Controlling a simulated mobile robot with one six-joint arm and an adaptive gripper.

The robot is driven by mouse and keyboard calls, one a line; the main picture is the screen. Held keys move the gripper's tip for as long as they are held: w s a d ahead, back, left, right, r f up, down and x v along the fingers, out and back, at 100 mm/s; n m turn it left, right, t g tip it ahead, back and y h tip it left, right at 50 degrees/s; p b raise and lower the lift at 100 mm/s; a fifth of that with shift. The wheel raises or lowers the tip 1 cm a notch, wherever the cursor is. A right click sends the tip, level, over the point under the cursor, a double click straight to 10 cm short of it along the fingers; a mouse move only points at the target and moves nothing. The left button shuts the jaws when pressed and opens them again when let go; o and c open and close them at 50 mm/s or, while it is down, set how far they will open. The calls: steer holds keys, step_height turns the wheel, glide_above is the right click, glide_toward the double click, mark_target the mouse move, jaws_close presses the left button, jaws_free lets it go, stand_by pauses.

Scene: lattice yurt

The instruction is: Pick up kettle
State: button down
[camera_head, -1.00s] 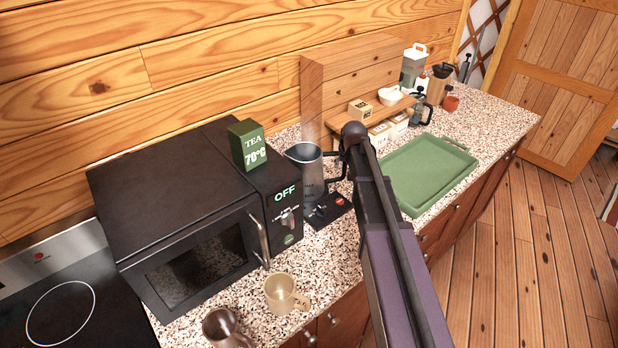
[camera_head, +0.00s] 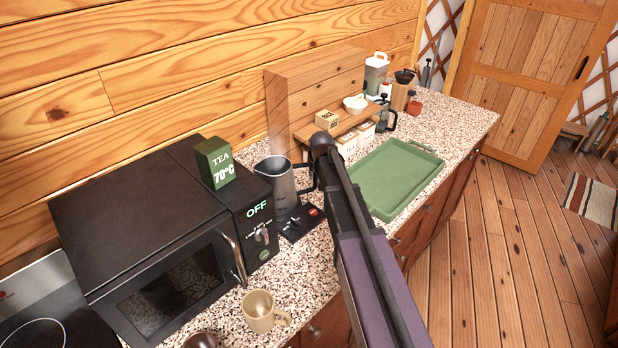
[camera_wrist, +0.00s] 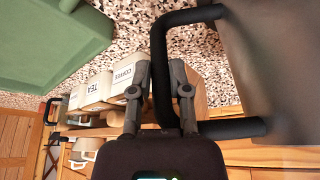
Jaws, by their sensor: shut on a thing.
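The kettle (camera_head: 283,190) is a tall grey metal jug with a black handle, upright beside the microwave. It stands at its black base (camera_head: 301,224), which has a red button; whether it touches the base is hard to tell. In the wrist view the dark kettle body (camera_wrist: 285,60) fills the right side, and its black handle (camera_wrist: 160,45) loops out to the left. My gripper (camera_wrist: 160,80) is shut on this handle, one finger on each side. In the head view my arm hides most of the gripper.
The black microwave (camera_head: 140,235) stands left of the kettle, with a green tea box (camera_head: 214,163) on top. A beige mug (camera_head: 259,311) is in front. A green tray (camera_head: 394,180) and small tea and coffee boxes (camera_head: 347,146) lie to the right. Wooden floor is open at right.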

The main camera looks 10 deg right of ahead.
steer(key=shift+r+p, duration=1.6)
steer(key=shift+r, duration=0.1)
steer(key=s+d, duration=0.4)
steer(key=s, duration=0.3)
steer(key=s+d+r+p, duration=0.1)
steer(key=s+d, duration=0.3)
steer(key=s, duration=0.3)
steer(key=shift+r, duration=0.25)
